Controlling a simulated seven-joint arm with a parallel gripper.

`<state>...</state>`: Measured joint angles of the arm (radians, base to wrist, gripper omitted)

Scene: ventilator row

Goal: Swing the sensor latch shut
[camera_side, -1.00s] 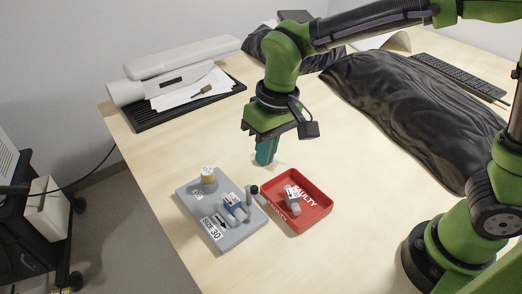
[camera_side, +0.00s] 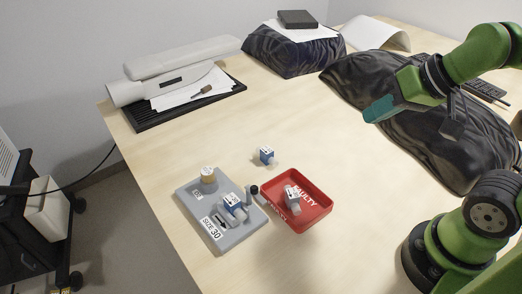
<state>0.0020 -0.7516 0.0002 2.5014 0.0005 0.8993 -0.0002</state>
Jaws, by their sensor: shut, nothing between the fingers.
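A grey board (camera_side: 238,240) labelled SIZE 30 lies at the front left of the table. A blue and white block (camera_side: 234,203) sits in its middle. The latch appears to be the short grey lever with a black knob (camera_side: 253,190) at the board's right edge; it stands up beside the block, not over it. A tan-topped cylinder (camera_side: 208,177) stands at the board's back corner. My gripper (camera_side: 370,113) is shut and empty, raised well off to the upper right, pointing left and touching nothing.
A red FAULTY tray (camera_side: 322,212) holding a grey-white part (camera_side: 292,197) stands right beside the board. Another blue and white block (camera_side: 267,155) lies loose on the table behind. Dark draped cushions (camera_side: 400,95) lie at the right.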

